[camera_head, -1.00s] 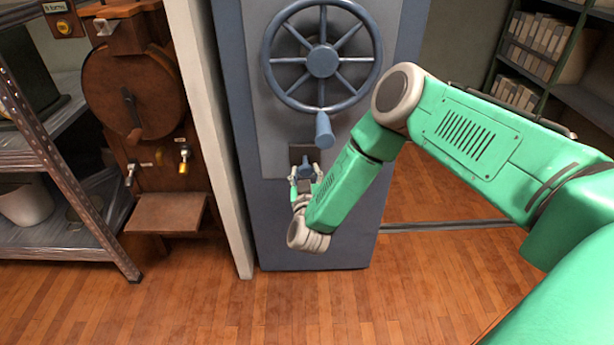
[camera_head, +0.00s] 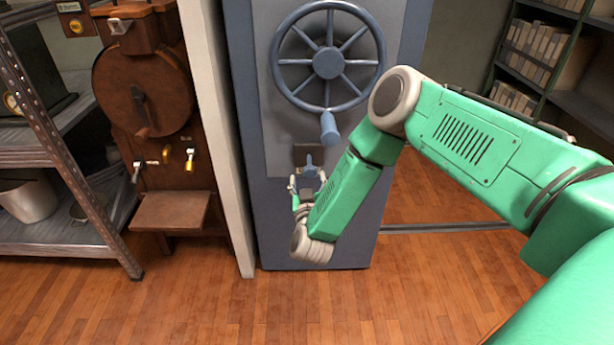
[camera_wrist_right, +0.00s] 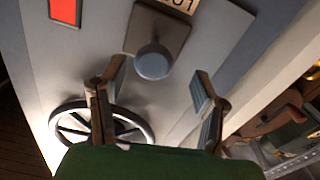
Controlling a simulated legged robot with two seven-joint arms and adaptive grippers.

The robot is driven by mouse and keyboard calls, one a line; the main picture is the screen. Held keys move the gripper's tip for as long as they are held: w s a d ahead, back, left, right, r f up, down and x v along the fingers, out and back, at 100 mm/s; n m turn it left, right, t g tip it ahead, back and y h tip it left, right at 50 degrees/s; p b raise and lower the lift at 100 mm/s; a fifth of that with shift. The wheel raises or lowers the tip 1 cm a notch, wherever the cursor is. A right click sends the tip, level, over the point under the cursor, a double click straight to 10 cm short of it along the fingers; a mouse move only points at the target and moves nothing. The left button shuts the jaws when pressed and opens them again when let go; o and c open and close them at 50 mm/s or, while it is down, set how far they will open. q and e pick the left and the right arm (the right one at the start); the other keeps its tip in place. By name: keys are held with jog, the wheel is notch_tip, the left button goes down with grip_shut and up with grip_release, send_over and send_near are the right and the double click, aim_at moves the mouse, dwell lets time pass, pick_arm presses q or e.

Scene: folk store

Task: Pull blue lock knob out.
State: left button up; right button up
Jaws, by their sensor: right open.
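The blue lock knob (camera_head: 309,166) sits on a dark square plate on the front of the grey-blue safe (camera_head: 270,215), below the big spoked wheel. In the right wrist view the knob (camera_wrist_right: 154,62) shows as a round blue end on its plate. My right gripper (camera_head: 308,184) is just below and in front of the knob in the head view. In the wrist view its two fingers (camera_wrist_right: 158,74) are spread wide apart and empty, with the knob beyond and between their tips. The knob appears clear of both fingers. My left gripper is not in view.
The spoked wheel (camera_head: 328,62) with its blue handle (camera_head: 329,127) is above the knob. A white partition edge (camera_head: 215,130) stands left of the safe, then a brown machine (camera_head: 145,85) and metal shelving (camera_head: 60,160). Open wooden floor lies in front.

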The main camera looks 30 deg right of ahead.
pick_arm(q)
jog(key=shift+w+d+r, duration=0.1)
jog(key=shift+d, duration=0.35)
pick_arm(e)
jog(key=d+v, duration=0.1)
jog(key=v, duration=0.8)
jog(key=shift+s+f, duration=0.3)
jog(key=shift+f, duration=0.05)
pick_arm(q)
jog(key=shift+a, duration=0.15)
pick_arm(e)
jog(key=shift+a+r, duration=0.1)
jog(key=shift+a, duration=0.15)
